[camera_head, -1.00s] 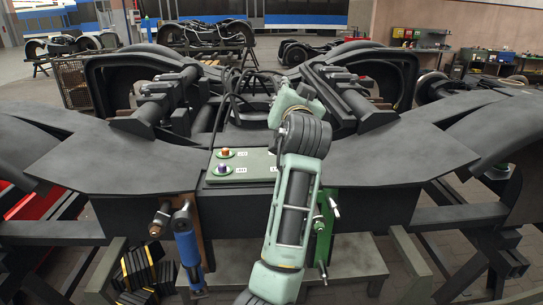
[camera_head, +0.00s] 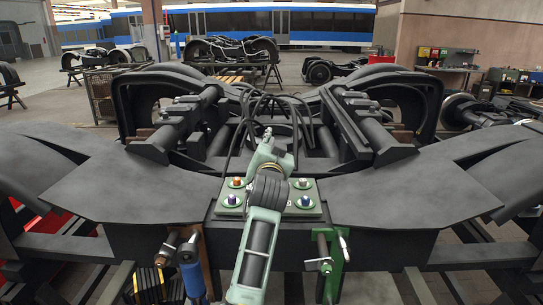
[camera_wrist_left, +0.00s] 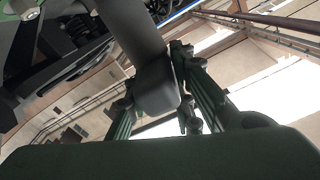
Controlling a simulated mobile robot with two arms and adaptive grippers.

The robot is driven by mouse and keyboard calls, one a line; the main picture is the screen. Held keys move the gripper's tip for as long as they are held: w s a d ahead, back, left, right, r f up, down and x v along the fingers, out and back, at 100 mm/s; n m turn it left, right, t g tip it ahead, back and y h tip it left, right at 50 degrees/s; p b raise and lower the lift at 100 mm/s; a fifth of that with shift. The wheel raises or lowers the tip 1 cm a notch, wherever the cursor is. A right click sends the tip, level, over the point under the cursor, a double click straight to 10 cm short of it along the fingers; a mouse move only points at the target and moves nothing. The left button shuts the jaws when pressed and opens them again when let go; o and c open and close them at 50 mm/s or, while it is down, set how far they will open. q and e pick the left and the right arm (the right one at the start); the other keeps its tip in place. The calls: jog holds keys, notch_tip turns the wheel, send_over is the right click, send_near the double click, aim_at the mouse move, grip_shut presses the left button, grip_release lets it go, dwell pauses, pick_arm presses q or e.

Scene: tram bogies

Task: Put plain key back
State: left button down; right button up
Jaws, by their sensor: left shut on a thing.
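My left gripper (camera_head: 267,140) is at the upper end of my pale green arm, above the back of the green panel (camera_head: 272,187). In the left wrist view the fingers (camera_wrist_left: 168,90) are closed around a dark grey, blocky piece (camera_wrist_left: 143,45). I cannot tell from its shape whether it is the plain key. In the head view the wrist hides most of the fingers and the held thing. My right gripper is not in view.
The panel sits on the dark bogie frame (camera_head: 150,190), with black cables (camera_head: 270,105) behind it. A blue-handled tool (camera_head: 192,275) hangs at the front left. A green clamp (camera_head: 328,262) is at the front right. Shelves and other bogies stand farther back.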

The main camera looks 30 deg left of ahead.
pick_arm(q)
jog(key=f+p, duration=0.1)
jog(key=f, duration=0.2)
jog(key=shift+s, duration=0.2)
jog(key=shift+f, duration=0.35)
jog(key=c, duration=1.5)
grip_release()
jog(key=shift+f, duration=0.1)
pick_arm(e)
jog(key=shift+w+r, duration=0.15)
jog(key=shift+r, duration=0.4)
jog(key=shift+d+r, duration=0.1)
pick_arm(q)
jog(key=shift+s+d, duration=0.1)
jog(key=shift+s, duration=0.1)
jog(key=b+v, duration=0.3)
jog(key=v, duration=0.8)
jog(key=shift+s+d, duration=0.1)
jog(key=shift+s, duration=0.15)
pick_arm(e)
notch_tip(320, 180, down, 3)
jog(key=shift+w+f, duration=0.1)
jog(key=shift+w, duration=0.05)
